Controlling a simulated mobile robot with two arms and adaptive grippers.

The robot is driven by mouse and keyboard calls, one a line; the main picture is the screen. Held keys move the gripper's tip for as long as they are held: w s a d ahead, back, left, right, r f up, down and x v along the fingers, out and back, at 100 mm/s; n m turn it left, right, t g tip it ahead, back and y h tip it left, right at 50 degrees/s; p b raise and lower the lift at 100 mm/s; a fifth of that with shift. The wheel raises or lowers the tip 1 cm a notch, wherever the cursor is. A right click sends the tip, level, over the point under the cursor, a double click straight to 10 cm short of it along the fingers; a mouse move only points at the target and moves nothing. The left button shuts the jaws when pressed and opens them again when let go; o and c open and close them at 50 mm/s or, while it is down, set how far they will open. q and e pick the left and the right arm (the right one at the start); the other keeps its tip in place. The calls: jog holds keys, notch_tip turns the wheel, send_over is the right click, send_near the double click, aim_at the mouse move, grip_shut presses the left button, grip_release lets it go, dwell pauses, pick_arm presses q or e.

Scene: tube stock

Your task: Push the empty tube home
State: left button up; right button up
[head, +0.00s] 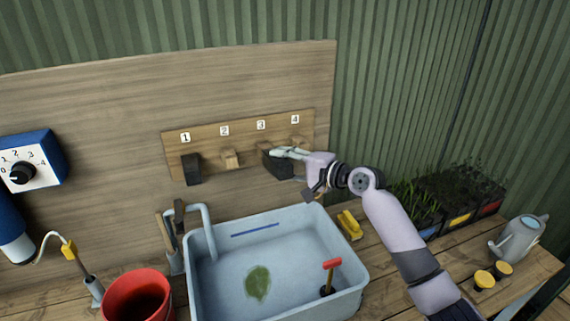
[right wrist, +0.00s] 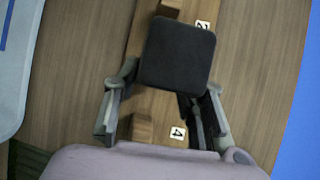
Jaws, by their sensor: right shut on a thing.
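A wooden rail (head: 210,143) on the back board carries labels 1 to 4. A dark block (head: 191,170) sits under label 1. Another dark block (head: 277,165) is under label 3, partly hidden by my right gripper (head: 283,153). No part is clearly recognisable as an empty tube. My left gripper is out of view.
A pale blue basin (head: 205,275) with a leaf and a red-handled tool stands below the rail. A tap (head: 205,214) rises behind it. A red bucket (head: 137,294), a dial box (head: 30,160), planters (head: 460,218) and a watering can (head: 518,240) stand around.

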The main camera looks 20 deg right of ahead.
jog(key=shift+w+a+f+b, duration=0.1)
jog(key=shift+w+f+b, duration=0.15)
jog(key=shift+w+b, duration=0.65)
jog(key=shift+w+f+b, duration=0.25)
jog(key=shift+w+b, duration=0.05)
jog(key=shift+w, duration=1.05)
dwell(1.0)
jog(key=shift+w+f+b, duration=0.2)
jog(key=shift+w+b, duration=0.45)
jog(key=shift+w, duration=0.3)
jog(key=shift+w+f+b, duration=0.15)
jog(key=shift+w+b, duration=0.45)
jog(key=shift+w, duration=0.35)
dwell(0.3)
jog(key=shift+r, duration=0.2)
